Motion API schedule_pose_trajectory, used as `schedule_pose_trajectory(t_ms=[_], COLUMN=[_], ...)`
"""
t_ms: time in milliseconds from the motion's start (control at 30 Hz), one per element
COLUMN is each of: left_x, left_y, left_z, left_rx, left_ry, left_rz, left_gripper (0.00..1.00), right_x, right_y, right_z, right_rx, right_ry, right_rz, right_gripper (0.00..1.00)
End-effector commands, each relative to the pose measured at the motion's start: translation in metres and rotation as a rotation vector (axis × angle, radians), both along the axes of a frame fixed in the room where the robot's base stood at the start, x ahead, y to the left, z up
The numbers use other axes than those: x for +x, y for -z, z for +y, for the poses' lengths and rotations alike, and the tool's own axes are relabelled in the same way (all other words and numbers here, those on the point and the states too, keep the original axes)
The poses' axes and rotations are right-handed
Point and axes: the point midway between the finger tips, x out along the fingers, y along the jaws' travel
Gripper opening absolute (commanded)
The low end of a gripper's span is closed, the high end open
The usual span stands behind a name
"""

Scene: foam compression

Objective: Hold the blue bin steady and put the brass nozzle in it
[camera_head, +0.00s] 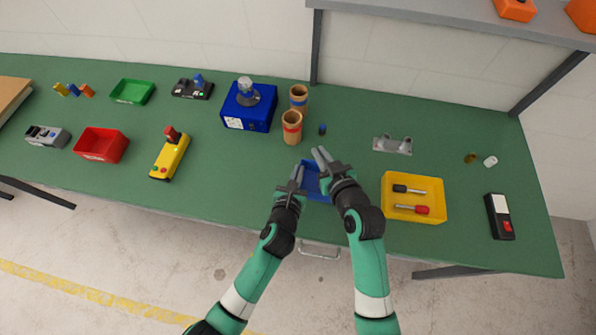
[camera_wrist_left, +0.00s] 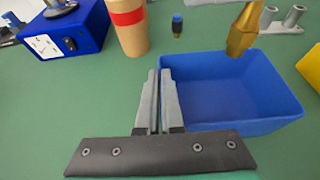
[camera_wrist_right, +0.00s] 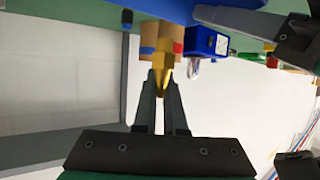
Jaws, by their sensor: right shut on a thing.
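The blue bin (camera_head: 313,186) stands near the table's front edge, partly behind my grippers. In the left wrist view it (camera_wrist_left: 235,90) looks empty where its inside shows. My left gripper (camera_head: 297,170) is at the bin's left side; its fingers (camera_wrist_left: 159,75) are close together beside the left wall. Whether they pinch the wall is unclear. My right gripper (camera_head: 321,153) is shut on the brass nozzle (camera_wrist_right: 163,70).
Cardboard tubes (camera_head: 292,127), a blue box (camera_head: 249,118) and a small dark bottle (camera_head: 322,129) stand behind the bin. A yellow tray (camera_head: 434,214) with two tools lies to the right, a grey holder (camera_head: 393,145) behind it.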

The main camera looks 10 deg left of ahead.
Motion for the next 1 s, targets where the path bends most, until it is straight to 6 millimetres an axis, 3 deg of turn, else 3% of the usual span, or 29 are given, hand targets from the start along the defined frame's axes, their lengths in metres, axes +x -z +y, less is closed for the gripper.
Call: schedule_pose_trajectory(t_ms=[800,1000], left_x=[0.000,0.000], left_y=[0.000,0.000], left_z=[0.000,0.000], left_rx=[0.000,0.000], left_ry=[0.000,0.000], left_rz=[0.000,0.000], left_gripper=[0.00,0.00], right_x=[0.000,0.000], right_y=[0.057,0.061], right_z=[0.000,0.000], right_rx=[0.002,0.000], right_ry=[-0.001,0.000], right_rz=[0.002,0.000], right_gripper=[0.00,0.00])
